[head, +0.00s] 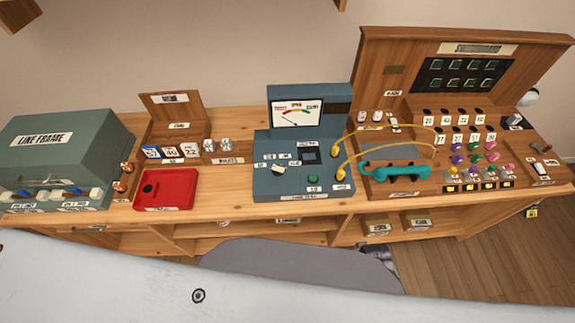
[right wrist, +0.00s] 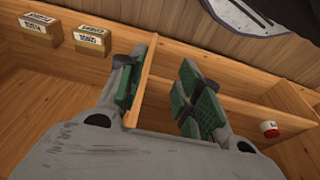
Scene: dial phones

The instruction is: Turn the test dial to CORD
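The blue-grey test set (head: 303,183) stands on the bench in the middle of the head view, with a meter (head: 298,113) on its raised back. A white knob (head: 278,169), apparently the test dial, sits on the left of its sloped face. The small labels around the knob are too small to read, so I cannot tell its setting. My right gripper (right wrist: 160,90) shows in the right wrist view with its green-padded fingers apart and nothing held. Open shelving under a wooden top lies beyond it. Neither gripper shows in the head view.
A switchboard (head: 463,100) with a teal handset (head: 395,171) and yellow cords (head: 384,128) stands at the right. A red tray (head: 166,190) and the green line frame (head: 62,150) are at the left. Labelled boxes (head: 377,229) sit on the lower shelf.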

